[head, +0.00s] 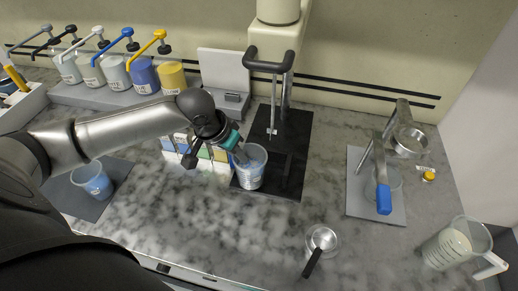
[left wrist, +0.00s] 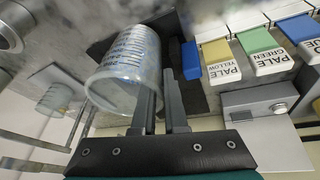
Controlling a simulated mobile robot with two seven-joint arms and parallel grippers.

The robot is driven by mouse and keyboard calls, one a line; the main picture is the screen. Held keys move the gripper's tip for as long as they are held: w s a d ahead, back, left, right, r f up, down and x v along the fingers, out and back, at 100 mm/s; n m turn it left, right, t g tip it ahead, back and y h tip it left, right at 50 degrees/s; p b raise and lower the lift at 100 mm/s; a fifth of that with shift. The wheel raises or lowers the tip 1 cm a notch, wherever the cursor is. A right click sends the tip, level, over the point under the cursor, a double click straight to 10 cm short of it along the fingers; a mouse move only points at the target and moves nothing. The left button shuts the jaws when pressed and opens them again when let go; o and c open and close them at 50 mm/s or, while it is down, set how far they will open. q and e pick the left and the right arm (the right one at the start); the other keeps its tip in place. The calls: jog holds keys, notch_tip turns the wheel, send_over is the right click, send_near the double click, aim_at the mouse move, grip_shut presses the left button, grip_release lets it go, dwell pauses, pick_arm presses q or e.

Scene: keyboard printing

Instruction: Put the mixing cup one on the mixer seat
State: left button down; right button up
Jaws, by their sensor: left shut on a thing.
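A clear plastic mixing cup (head: 250,172) with printed markings is at the front left part of the black mixer seat plate (head: 296,128) in the head view. My left gripper (head: 238,153) reaches in from the left and is shut on the cup's rim side. The left wrist view shows the cup (left wrist: 125,68) beside the fingers (left wrist: 162,88). I cannot tell whether the cup's base touches the plate. The mixer (head: 276,62) stands behind, its thin shaft hanging over the plate. My right gripper is not in view.
Several pump bottles (head: 143,75) line the back left. Coloured labelled blocks (head: 180,143) sit beside my left gripper. Another cup (head: 92,179) stands on a grey mat at left.

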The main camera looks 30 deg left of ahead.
pick_arm(q)
jog(key=shift+w+d+f+b, duration=0.1)
jog(key=shift+w+d+f, duration=0.4)
jog(key=shift+w, duration=0.6)
jog(key=shift+w+d+f+b, duration=0.2)
jog(key=shift+w+f, duration=0.45)
jog(key=shift+w, duration=0.5)
jog(key=shift+w+d+f+b, duration=0.1)
jog(key=shift+w+d+f, duration=0.45)
jog(key=shift+w, duration=0.55)
jog(key=shift+a+f, duration=0.1)
jog(key=c, duration=1)
grip_release()
jog(key=shift+f, duration=0.1)
jog(key=shift+o, duration=0.2)
jog(key=p+v, duration=0.2)
jog(key=v, duration=1)
